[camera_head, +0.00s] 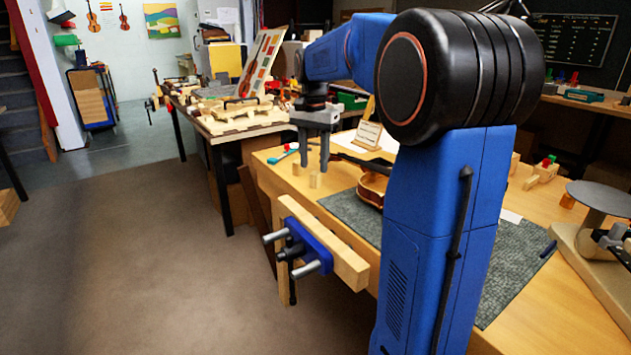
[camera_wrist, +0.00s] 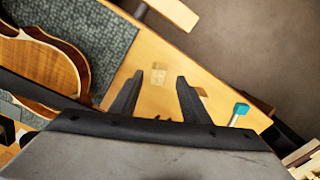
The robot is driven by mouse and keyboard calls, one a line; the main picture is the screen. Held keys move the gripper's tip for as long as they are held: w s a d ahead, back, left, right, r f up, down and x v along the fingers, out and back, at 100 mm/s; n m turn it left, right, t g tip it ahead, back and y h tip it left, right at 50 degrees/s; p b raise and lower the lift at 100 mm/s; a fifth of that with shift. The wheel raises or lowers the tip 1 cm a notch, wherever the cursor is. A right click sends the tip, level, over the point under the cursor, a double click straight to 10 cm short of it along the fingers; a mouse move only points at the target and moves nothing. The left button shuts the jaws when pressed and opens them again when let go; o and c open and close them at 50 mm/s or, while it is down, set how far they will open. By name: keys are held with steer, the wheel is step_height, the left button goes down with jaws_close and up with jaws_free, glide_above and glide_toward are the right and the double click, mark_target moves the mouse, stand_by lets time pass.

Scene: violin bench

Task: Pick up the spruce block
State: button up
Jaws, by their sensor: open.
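A small pale wood block (camera_head: 315,180), which looks like the spruce block, stands on the workbench (camera_head: 275,180) near its left edge. In the wrist view, the pale block (camera_wrist: 158,78) lies between the fingertips as seen from above. My gripper (camera_head: 314,165) is open and points down above this block, with nothing held. The two fingers also show apart in the wrist view (camera_wrist: 159,76). A second small wood block (camera_head: 297,169) stands close by on the left; a tan piece (camera_wrist: 203,92) shows beside the right finger in the wrist view.
A violin body (camera_head: 372,188) lies on the grey mat (camera_head: 345,208) right of the blocks. A teal-headed tool (camera_wrist: 241,109) lies near the second block. A vise (camera_head: 300,248) projects from the bench's front.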

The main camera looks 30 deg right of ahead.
mark_target(316, 173)
steer(key=shift+d+f, duration=0.15)
steer(key=shift+f, duration=1.15)
steer(key=shift+d+f, duration=0.1)
steer(key=shift+f, duration=1.15)
jaws_close()
